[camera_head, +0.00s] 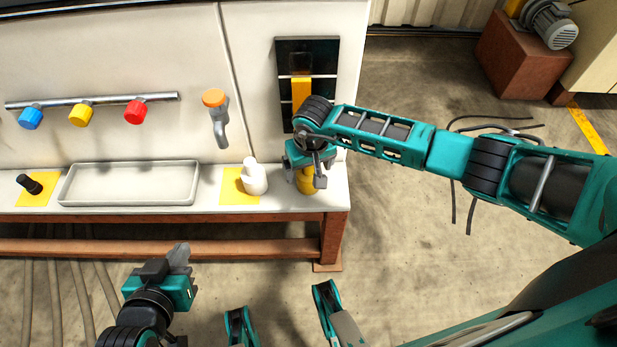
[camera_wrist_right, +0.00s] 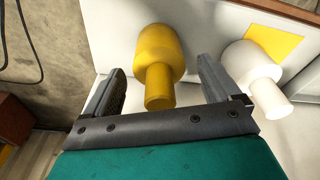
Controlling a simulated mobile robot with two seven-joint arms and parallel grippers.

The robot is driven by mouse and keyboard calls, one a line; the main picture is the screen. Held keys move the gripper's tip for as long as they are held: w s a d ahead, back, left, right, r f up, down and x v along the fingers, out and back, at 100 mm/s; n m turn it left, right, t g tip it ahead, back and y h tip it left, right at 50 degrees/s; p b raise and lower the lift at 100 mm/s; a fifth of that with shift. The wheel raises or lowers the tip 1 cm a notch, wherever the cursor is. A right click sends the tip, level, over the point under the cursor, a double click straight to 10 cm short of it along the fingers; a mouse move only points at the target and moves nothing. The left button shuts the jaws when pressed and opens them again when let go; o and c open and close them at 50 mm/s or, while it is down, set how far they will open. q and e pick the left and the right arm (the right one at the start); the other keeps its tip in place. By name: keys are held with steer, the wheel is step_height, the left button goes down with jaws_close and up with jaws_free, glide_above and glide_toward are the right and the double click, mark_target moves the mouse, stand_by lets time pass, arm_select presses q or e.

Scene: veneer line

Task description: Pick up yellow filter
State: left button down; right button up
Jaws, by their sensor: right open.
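The yellow filter (camera_head: 305,184) stands at the right end of the white bench, partly hidden by my right gripper (camera_head: 309,172). In the right wrist view, the yellow filter (camera_wrist_right: 158,60) has a wide body and a narrower neck facing the camera. It lies between the two spread fingers of my right gripper (camera_wrist_right: 160,85), with a visible gap on each side. My left gripper (camera_head: 180,258) is low in front of the bench, far from the filter; its finger gap is not clear.
A white filter-like bottle (camera_head: 254,178) stands left of the yellow filter on a yellow square (camera_head: 234,188); it also shows in the wrist view (camera_wrist_right: 252,70). Further left are a grey tray (camera_head: 130,203) and a black item (camera_head: 29,184). A dark panel (camera_head: 321,62) is on the wall behind.

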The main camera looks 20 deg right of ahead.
steer(key=c, duration=1.2)
steer(key=shift+r, duration=0.15)
